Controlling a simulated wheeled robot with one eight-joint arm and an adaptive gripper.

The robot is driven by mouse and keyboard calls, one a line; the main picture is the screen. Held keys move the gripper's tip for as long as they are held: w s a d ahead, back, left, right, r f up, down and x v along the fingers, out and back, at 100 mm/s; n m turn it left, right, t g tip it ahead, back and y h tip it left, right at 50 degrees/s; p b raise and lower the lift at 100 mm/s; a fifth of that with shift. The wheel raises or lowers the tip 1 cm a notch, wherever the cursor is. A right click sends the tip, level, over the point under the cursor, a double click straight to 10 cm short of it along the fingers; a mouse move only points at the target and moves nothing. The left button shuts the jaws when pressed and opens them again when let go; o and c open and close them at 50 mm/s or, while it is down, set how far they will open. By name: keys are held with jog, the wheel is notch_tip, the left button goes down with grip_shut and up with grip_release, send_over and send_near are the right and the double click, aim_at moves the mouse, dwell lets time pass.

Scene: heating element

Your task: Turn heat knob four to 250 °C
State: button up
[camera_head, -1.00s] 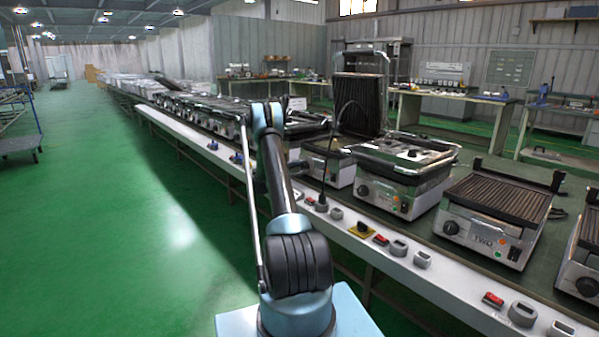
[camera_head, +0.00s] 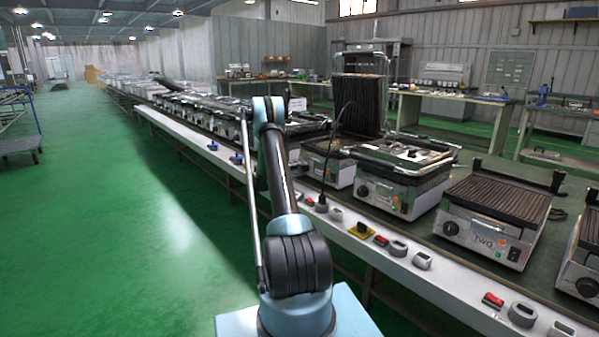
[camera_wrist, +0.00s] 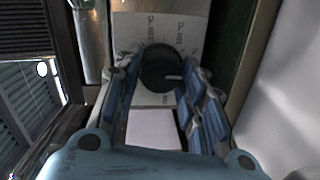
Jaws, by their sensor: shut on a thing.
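A round black knob (camera_wrist: 160,66) sits on a pale metal panel (camera_wrist: 124,34) in the wrist view. A short white mark on it points to the right. Small °C labels are printed around it, too small and turned to read surely. My gripper (camera_wrist: 161,82) has its blue fingers on the left and right of the knob and is shut on it. In the head view the gripper and this knob are hidden behind my arm, so I cannot tell which grill it belongs to.
Contact grills (camera_head: 482,212) stand in a row on the long bench, with another one (camera_head: 402,176) beside it. A white ledge (camera_head: 452,277) with switches runs along the front. The green floor (camera_head: 110,230) at left is clear.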

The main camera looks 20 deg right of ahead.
jog(key=m, duration=0.5)
jog(key=shift+s+t+y, duration=0.1)
jog(key=shift+t+y, duration=0.2)
jog(key=shift+m, duration=0.3)
jog(key=o, duration=1.1)
jog(key=shift+c, duration=0.2)
jog(key=shift+a, duration=0.1)
jog(key=v, duration=1.1)
jog(key=shift+a, duration=0.35)
jog(key=shift+s+f, duration=0.1)
jog(key=shift+f, duration=0.05)
jog(key=shift+c, duration=0.2)
